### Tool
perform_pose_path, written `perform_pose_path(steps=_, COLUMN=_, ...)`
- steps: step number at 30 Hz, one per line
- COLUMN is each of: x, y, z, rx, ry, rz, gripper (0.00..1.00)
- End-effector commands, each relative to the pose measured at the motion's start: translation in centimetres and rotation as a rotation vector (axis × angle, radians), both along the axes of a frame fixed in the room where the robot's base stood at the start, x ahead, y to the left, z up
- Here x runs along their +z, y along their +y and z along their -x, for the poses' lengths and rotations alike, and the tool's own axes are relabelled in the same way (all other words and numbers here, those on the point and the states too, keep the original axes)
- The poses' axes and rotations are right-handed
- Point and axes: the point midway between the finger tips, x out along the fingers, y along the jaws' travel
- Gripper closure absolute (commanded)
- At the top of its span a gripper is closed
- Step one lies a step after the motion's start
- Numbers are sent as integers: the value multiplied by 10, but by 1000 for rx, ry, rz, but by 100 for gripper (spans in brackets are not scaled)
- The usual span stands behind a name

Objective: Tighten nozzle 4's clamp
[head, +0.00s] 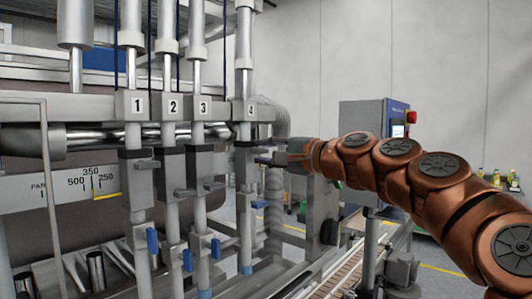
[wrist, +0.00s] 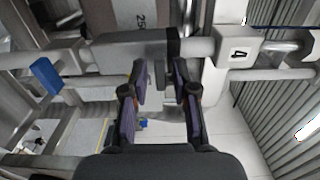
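Nozzle 4 is the rightmost upright tube, under the plate marked 4 (head: 250,108). Its clamp is a grey block with a dark band (head: 246,144), just below that plate. In the wrist view the clamp (wrist: 125,47) lies across the top, with the 4 plate (wrist: 236,54) to its right. The clamp's small grey handle (wrist: 159,72) points toward me. My gripper (head: 276,159) is at the right side of the clamp. In the wrist view my gripper (wrist: 160,80) is open, its two fingers on either side of the handle. Whether a fingertip touches it I cannot tell.
Nozzles 1 (head: 137,105), 2 (head: 173,107) and 3 (head: 203,109) stand close to the left, with their own clamp handles. A blue lever (head: 259,204) sits lower on nozzle 4. A control cabinet (head: 362,125) and a conveyor (head: 345,270) are to the right.

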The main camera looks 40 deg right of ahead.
Motion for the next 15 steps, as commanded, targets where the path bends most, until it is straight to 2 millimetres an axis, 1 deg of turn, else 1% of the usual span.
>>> perform_pose_path(steps=10, x=0, y=0, z=1, rx=-1, ry=-1, rz=1, gripper=65)
perform_pose_path(steps=13, x=1, y=-2, z=7, rx=-2, ry=-1, rz=1, gripper=65)
perform_pose_path(steps=15, x=1, y=-5, z=15, rx=-4, ry=-2, rz=2, gripper=65)
